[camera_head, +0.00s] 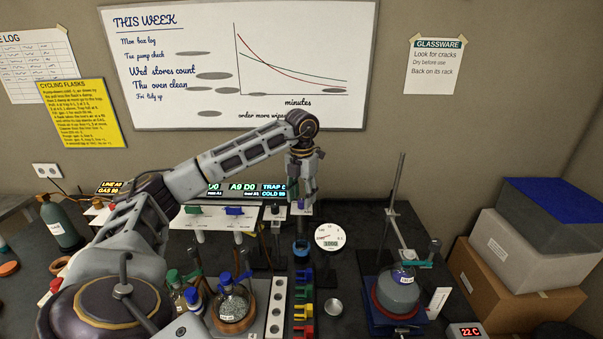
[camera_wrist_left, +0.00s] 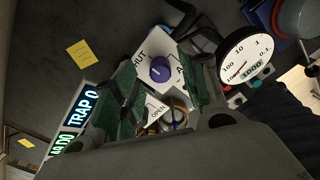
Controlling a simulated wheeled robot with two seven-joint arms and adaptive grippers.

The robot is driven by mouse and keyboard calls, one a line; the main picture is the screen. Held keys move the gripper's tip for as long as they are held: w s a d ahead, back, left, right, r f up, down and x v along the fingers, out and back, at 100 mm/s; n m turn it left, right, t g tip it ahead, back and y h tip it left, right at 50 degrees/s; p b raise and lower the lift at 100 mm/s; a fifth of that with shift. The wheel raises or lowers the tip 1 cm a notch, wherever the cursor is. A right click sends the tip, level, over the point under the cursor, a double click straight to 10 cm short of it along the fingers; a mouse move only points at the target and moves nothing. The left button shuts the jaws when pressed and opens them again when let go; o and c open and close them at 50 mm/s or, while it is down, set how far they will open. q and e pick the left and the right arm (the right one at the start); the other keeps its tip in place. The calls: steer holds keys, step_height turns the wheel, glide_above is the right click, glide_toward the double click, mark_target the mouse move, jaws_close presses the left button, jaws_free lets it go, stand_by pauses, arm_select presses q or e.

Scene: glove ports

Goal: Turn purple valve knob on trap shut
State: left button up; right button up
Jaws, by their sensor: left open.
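The purple valve knob (camera_wrist_left: 160,69) sits on a white plate (camera_wrist_left: 150,58) lettered SHUT and OPEN in the left wrist view. The knob lies between the two green-padded fingers of my left gripper (camera_wrist_left: 162,84), which are spread apart with a gap on each side. I cannot tell which word the knob points to. In the head view my left gripper (camera_head: 302,190) points down over the trap's spot on the bench, and the knob is mostly hidden there. My right gripper is not in view.
A round gauge (camera_head: 331,236) reading 1000 stands close to the right of the gripper. White panels with coloured knobs (camera_head: 235,211) are to its left. Flasks (camera_head: 232,305) and coloured clips (camera_head: 303,307) stand in front. A stand with a flask (camera_head: 398,290) is at right.

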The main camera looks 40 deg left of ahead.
mark_target(301, 201)
arm_select(q)
step_height(301, 201, up, 11)
stand_by(1.3)
steer(key=shift+r, duration=0.1)
stand_by(0.7)
